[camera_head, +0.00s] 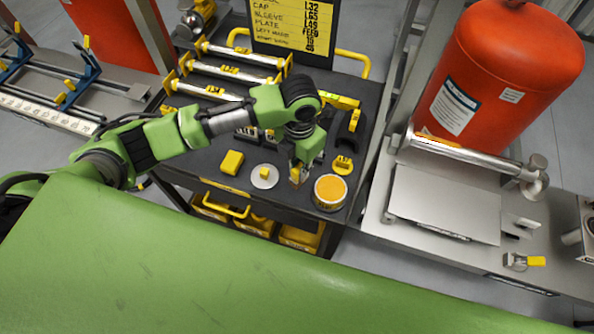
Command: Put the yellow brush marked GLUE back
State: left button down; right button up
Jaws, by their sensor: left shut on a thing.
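My left gripper (299,172) points down over the front of the dark cart top. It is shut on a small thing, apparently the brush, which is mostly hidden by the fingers. I cannot read a GLUE mark on it. A round tin (330,192) with an orange top and a yellow label stands just right of the gripper, near the cart's front edge. A white disc with a yellow knob (264,177) lies just left of the gripper. My right gripper is not in view.
The cart top (207,160) also bears a yellow block (232,162), a yellow-labelled holder (343,164), metal tubes with yellow ends (236,73) and a black sign board (296,27). A steel bench (440,205) with a red cylinder (512,75) stands right.

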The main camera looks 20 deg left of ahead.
aim_at(297, 174)
pick_arm(q)
jog(key=f+p, duration=0.1)
jog(key=f, duration=0.2)
jog(key=shift+a+f+p, duration=0.1)
jog(key=shift+a+p, duration=0.25)
jog(key=shift+w+f, duration=0.1)
jog(key=shift+f, duration=0.2)
jog(key=shift+f, duration=0.2)
jog(key=c, duration=2)
grip_release()
